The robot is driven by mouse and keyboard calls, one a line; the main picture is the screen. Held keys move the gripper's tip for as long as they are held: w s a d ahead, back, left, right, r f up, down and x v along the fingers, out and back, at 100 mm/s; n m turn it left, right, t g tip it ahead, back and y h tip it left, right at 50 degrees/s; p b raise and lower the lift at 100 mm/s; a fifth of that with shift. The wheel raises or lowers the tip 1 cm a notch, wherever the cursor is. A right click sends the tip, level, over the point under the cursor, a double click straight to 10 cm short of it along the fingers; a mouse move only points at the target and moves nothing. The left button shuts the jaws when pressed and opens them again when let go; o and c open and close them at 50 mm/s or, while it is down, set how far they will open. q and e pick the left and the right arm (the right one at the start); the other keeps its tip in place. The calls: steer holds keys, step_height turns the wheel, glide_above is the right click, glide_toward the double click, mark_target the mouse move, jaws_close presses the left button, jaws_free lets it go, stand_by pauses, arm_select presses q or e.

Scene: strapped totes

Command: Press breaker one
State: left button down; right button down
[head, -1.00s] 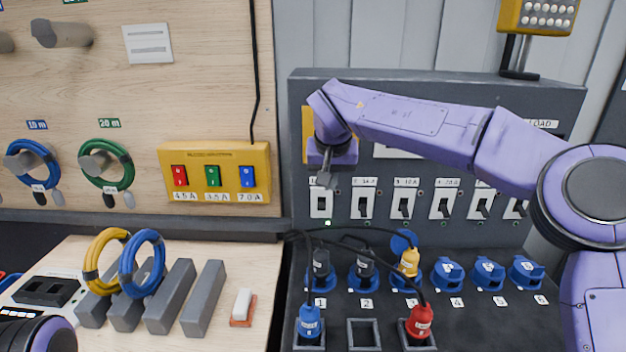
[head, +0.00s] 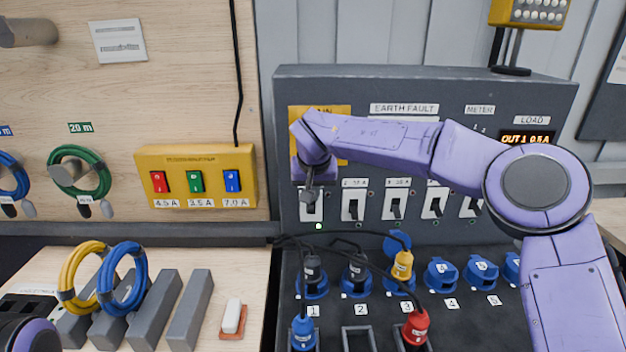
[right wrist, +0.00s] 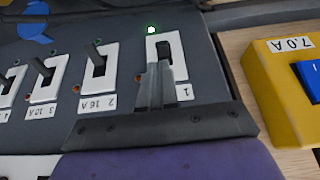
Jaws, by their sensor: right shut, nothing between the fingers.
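Breaker one (head: 312,209) is the leftmost white-framed switch in the row on the dark panel. It also shows in the right wrist view (right wrist: 166,50), with its label 1 and a lit green lamp (right wrist: 152,30) beside it. My right gripper (head: 308,197) is shut and empty, its fingertips (right wrist: 157,72) right over breaker one's lower part in the wrist view. Whether they touch the lever I cannot tell. The gripper hides part of the switch. Of my left arm only a rounded part shows at the bottom left of the head view; its gripper is out of view.
Breaker two (head: 354,206) and further breakers continue to the right. Below are blue sockets (head: 440,273) and plugs with black cables. A yellow box (head: 197,177) with coloured switches hangs to the left. Coiled cables (head: 122,280) and grey blocks lie on the wooden bench.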

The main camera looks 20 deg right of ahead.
mark_target(313, 208)
steer(key=x, duration=0.3)
steer(key=shift+f, duration=0.15)
steer(key=shift+s, duration=0.1)
steer(key=shift+s+a+f+t+b, duration=0.1)
steer(key=shift+s+f+t+b, duration=0.1)
steer(key=shift+t+b, duration=0.3)
